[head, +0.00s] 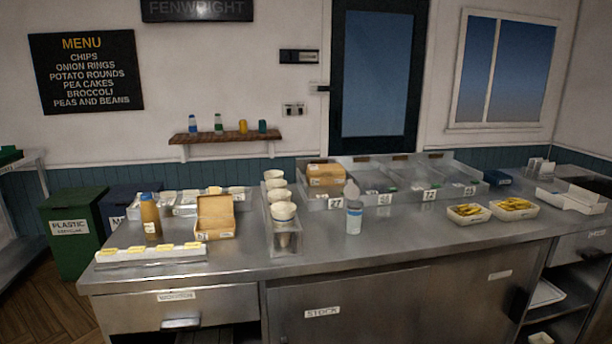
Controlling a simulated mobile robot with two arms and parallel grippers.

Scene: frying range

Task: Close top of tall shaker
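A tall pale shaker (353,217) with a blue band stands upright on the steel counter, right of the middle. Its light grey top (351,190) is swung up and stands open above the body. Neither of my grippers is in the head view, and nothing touches the shaker.
A rack of stacked cups (283,212) stands left of the shaker, and a divided steel bin unit (345,202) is close behind it. A brown bottle (150,216), an open carton (214,217) and two food trays (514,209) are farther off. The counter in front is clear.

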